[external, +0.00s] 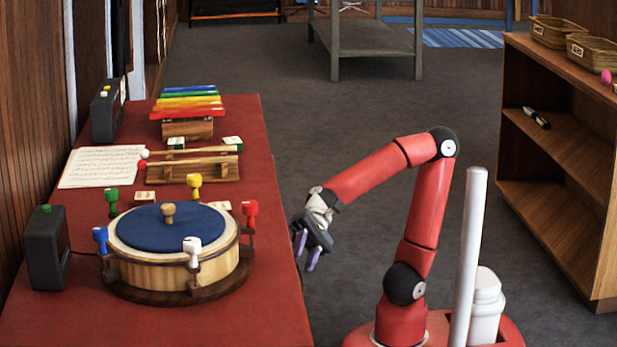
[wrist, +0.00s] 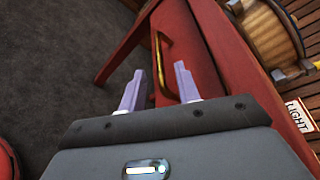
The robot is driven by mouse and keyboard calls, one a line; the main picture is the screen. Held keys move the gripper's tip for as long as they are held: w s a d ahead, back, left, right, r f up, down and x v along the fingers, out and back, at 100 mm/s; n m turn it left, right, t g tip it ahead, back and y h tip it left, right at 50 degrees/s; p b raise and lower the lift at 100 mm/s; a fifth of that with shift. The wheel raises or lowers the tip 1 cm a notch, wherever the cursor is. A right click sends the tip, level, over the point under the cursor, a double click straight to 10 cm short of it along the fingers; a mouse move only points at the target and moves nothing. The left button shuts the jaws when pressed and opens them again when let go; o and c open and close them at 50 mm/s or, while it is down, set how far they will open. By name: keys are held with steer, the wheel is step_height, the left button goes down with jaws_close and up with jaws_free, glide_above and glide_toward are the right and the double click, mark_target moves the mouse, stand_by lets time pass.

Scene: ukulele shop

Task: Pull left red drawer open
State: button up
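In the wrist view, a red drawer front (wrist: 190,55) on the side of the red table carries a curved brass handle (wrist: 159,58). My gripper (wrist: 160,69) is open, its two pale purple fingers apart with the handle showing between and beyond them. Whether the fingers touch the handle cannot be told. In the external view, my gripper (external: 307,256) hangs beside the table's right edge, fingers pointing down. The drawer front and handle are hidden from that view. Only one handle shows, and whether this is the left drawer is unclear.
The red table (external: 250,310) bears a drum (external: 168,275) with a blue top, a xylophone (external: 187,105), a paper sheet (external: 102,167) and dark boxes. A card reading "RIGHT" (wrist: 299,113) lies on the tabletop.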

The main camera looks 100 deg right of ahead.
steer(key=x, duration=0.6)
steer(key=shift+b, duration=0.35)
jaws_close()
